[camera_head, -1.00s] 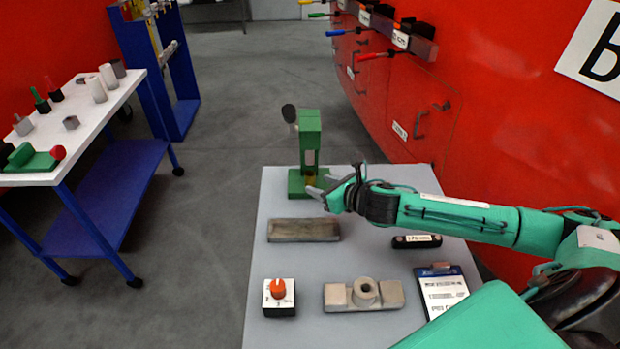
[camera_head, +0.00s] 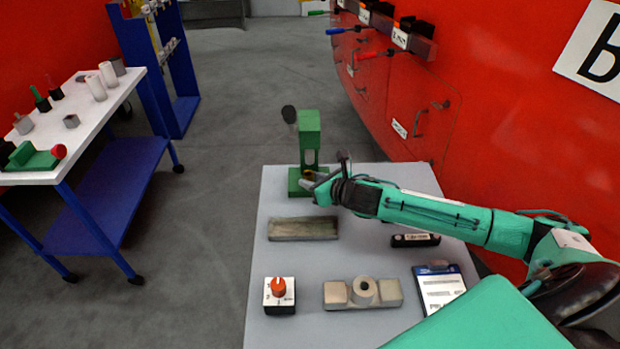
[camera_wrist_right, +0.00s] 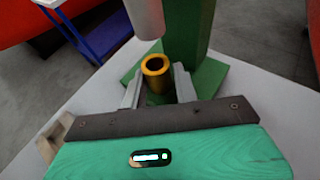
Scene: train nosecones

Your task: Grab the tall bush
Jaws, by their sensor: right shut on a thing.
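A brass-yellow, ring-topped bush (camera_wrist_right: 156,72) stands upright at the base of the green press (camera_head: 309,135), under its pale ram (camera_wrist_right: 146,18). My right gripper (camera_wrist_right: 157,84) has one finger on each side of the bush and is shut on it. In the head view, the right gripper (camera_head: 312,181) reaches in from the right to the press base, and only a small bit of yellow shows there. The lower part of the bush is partly hidden by the gripper in the wrist view. My left gripper is not in view.
A red wall (camera_head: 500,110) stands close on the right.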

